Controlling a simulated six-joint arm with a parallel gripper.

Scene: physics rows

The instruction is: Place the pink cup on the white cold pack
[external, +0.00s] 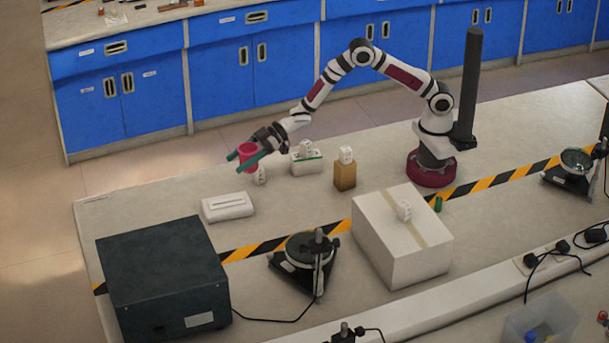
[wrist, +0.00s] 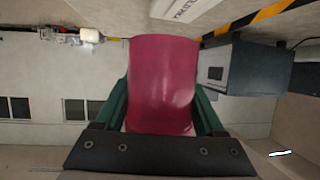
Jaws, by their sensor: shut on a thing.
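The pink cup (external: 248,154) is held in my gripper (external: 246,153), raised above the table near its far left part. In the wrist view the cup (wrist: 163,85) fills the middle, between the two green fingers of my gripper (wrist: 163,108). The white cold pack (external: 227,206) lies flat on the table, below and to the left of the cup in the external view. Its edge shows at the top of the wrist view (wrist: 182,9). The cup and the cold pack are apart.
A dark box (external: 165,275) stands at the front left. Table around the cold pack is mostly clear.

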